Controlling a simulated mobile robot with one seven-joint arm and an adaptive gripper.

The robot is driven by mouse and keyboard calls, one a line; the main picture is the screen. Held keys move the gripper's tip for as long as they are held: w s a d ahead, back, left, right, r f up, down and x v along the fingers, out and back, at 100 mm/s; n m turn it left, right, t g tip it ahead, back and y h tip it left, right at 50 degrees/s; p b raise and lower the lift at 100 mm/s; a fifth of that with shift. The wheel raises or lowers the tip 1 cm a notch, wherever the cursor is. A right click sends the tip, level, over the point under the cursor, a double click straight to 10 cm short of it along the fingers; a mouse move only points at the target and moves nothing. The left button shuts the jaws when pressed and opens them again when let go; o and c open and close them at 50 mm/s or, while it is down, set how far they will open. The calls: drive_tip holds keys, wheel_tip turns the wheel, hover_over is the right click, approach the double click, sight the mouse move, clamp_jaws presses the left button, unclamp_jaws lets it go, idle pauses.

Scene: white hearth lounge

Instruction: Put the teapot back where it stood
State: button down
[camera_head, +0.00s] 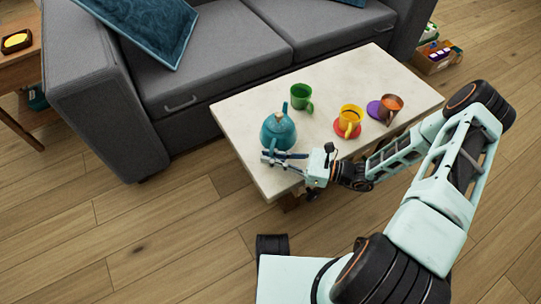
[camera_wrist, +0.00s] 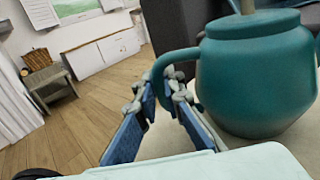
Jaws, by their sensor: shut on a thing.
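The teal teapot (camera_head: 278,132) is upright at the left part of the pale tabletop (camera_head: 240,120). In the wrist view the teapot (camera_wrist: 255,85) fills the right side, with its handle (camera_wrist: 160,68) towards my fingers. My gripper (camera_head: 268,157) is at the teapot's near side, low over the table's front left edge. In the wrist view my gripper (camera_wrist: 165,88) has its blue-padded fingers shut on the handle. I cannot tell whether the teapot's base touches the table.
The grey sofa (camera_head: 225,60) borders the table's far side.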

drive_tip(key=c, duration=2)
unclamp_jaws()
drive_tip(key=shift+o, duration=0.2)
drive_tip(key=shift+f, duration=0.1)
drive_tip(key=d, duration=0.3)
drive_tip(key=s+d, duration=0.1)
drive_tip(key=d, duration=0.3)
drive_tip(key=s+d, duration=0.1)
drive_tip(key=d, duration=0.3)
drive_tip(key=shift+d, duration=0.15)
drive_tip(key=shift+s+d, duration=0.15)
drive_tip(key=shift+d, duration=0.15)
